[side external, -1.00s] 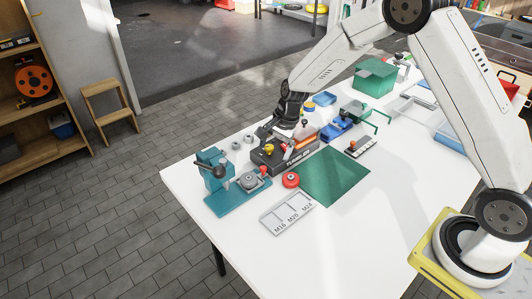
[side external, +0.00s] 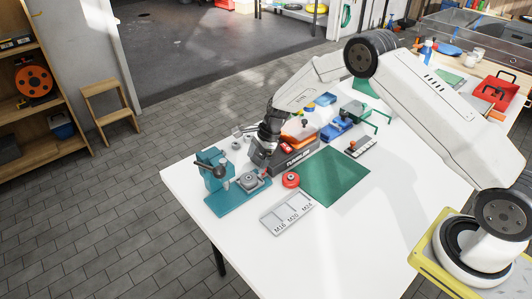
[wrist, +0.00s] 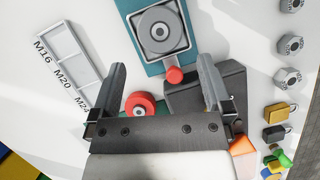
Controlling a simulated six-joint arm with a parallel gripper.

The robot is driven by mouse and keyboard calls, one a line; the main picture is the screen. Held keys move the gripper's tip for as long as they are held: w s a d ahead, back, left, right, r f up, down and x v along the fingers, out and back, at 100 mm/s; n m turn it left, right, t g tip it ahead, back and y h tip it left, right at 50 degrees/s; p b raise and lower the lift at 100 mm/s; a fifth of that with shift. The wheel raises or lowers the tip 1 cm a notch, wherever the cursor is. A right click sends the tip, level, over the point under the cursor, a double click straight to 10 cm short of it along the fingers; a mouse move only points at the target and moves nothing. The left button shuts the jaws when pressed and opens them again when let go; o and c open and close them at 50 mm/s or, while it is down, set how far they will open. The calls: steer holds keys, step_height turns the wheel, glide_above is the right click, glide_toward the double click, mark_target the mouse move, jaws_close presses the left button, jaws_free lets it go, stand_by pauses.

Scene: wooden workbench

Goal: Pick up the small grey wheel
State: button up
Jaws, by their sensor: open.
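A round grey wheel-like disc (wrist: 159,31) with a dark centre sits in a square seat on a teal base (wrist: 186,66). It also shows in the side view (side external: 247,181), near the table's left corner; I cannot tell whether it is loose. My gripper (wrist: 160,82) is open and empty, with its two fingers spread. In the wrist view the disc lies beyond the fingertips.
A red wheel (wrist: 140,104) lies on the white table near the dark toolbox (side external: 290,158). A labelled tray (wrist: 68,62) lies to one side. Several grey nuts (wrist: 290,43) and padlocks (wrist: 280,112) line the edge. A teal press (side external: 211,170) stands beside the disc.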

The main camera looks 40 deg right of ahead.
mark_target(248, 178)
steer(key=shift+a+f, duration=0.25)
steer(key=shift+f, duration=0.35)
steer(key=shift+x, duration=2.6)
steer(key=shift+w+a, duration=0.1)
steer(key=shift+c, duration=0.2)
steer(key=shift+r, duration=0.1)
steer(key=c, duration=1.2)
